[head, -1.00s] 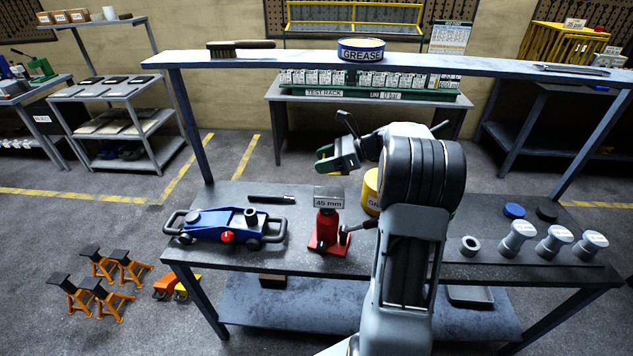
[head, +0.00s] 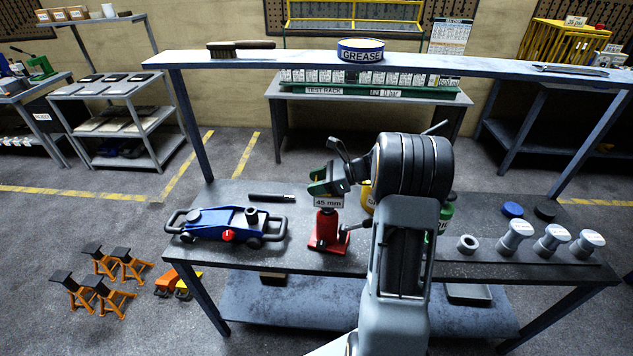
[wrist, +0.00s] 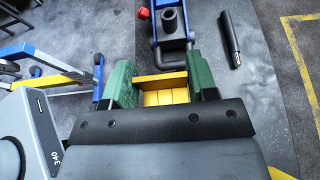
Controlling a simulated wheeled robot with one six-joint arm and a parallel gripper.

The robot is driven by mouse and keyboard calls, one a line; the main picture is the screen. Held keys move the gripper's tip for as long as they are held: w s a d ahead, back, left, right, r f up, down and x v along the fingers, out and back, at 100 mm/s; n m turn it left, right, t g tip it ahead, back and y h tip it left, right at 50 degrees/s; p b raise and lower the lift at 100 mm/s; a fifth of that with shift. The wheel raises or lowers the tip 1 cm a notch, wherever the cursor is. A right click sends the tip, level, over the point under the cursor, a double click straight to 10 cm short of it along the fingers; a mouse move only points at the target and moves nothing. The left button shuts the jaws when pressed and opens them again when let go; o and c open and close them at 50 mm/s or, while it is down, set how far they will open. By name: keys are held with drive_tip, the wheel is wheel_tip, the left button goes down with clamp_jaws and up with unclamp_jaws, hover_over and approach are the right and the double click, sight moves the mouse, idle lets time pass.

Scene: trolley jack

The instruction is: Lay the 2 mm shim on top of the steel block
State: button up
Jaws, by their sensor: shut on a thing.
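The steel block (head: 328,203), marked 45 mm, sits on top of the red bottle jack (head: 326,230) on the bench. My gripper (head: 325,180) is low over the block in the head view and hides its top. Whether the two touch cannot be told. In the wrist view the green fingers of my gripper (wrist: 161,84) are shut on a brass-yellow piece (wrist: 165,96), which I take to be the 2 mm shim. Its 2 mm mark cannot be read. The shim is not clearly visible in the head view, and the block is not seen in the wrist view.
The blue trolley jack (head: 225,222) and a black rod (head: 270,197) lie left of the red jack. A shelf (head: 300,59) with a grease tin (head: 361,49) spans above the bench.

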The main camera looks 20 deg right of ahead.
drive_tip(key=shift+f, duration=0.1)
drive_tip(key=o, duration=1)
